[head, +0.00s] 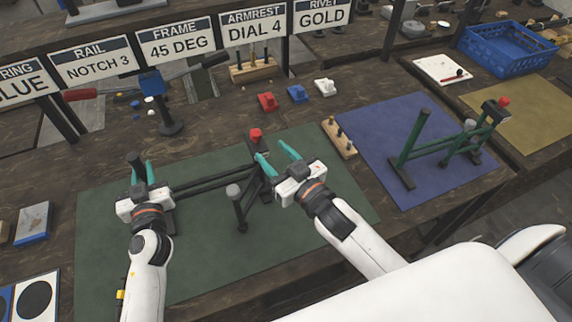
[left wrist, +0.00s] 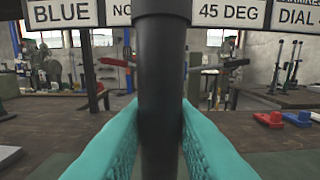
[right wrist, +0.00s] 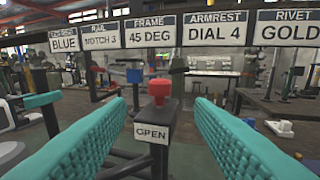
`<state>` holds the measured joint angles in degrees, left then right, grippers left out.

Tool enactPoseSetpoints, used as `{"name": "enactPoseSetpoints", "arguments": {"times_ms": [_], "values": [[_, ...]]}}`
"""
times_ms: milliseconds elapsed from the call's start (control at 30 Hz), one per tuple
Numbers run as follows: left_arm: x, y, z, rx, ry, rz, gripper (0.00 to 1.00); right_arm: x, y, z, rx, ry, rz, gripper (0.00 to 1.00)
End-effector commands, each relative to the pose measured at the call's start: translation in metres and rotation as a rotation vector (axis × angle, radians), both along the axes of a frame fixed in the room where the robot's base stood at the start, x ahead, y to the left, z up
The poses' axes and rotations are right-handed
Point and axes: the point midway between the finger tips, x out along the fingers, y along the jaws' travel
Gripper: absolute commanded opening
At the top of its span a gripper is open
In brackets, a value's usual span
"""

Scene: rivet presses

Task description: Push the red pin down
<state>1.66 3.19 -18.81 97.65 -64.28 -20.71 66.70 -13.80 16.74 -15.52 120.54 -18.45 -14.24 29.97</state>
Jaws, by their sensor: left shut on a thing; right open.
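The red pin (head: 256,135) stands upright on top of a dark post of the black frame (head: 207,181) on the green mat. My left gripper (head: 143,174) is shut on the black upright post (left wrist: 161,80) at the frame's left end.
A green frame (head: 428,148) with its own red pin (head: 503,101) stands on the blue mat (head: 367,137) at right. Red, blue and white small blocks lie behind the green mat (head: 100,240). A blue crate (head: 508,55) is at back right. Signs hang along the back.

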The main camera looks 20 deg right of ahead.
Motion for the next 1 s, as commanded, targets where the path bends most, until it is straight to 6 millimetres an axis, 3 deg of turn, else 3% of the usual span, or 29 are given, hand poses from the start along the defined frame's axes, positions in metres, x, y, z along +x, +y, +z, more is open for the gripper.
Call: {"name": "enactPoseSetpoints", "arguments": {"times_ms": [100, 300, 733, 767, 800, 900, 1000], "values": [[0.000, -0.001, 0.002, -0.005, -0.003, -0.002, 0.00, -0.020, -0.005, -0.001, 0.001, 0.003, -0.001, 0.48], [0.000, -0.001, 0.002, -0.005, -0.003, -0.002, 0.00, -0.038, -0.010, 0.000, 0.000, 0.000, 0.000, 0.48], [0.000, -0.001, 0.002, -0.006, -0.003, -0.002, 0.00, -0.041, -0.011, 0.000, 0.000, 0.000, 0.000, 0.48], [0.001, -0.001, 0.004, -0.012, -0.007, -0.003, 0.23, -0.041, -0.011, 0.000, 0.000, 0.000, 0.000, 0.48], [0.001, -0.001, 0.004, -0.012, -0.007, -0.003, 0.30, -0.041, -0.011, 0.000, 0.000, 0.000, 0.000, 0.48], [0.000, -0.001, 0.003, -0.009, -0.005, -0.003, 0.46, -0.041, -0.011, 0.000, 0.000, 0.000, 0.000, 0.48], [0.000, -0.001, 0.002, -0.006, -0.003, -0.002, 0.47, -0.041, -0.011, 0.000, 0.000, 0.000, 0.000, 0.48]]}}
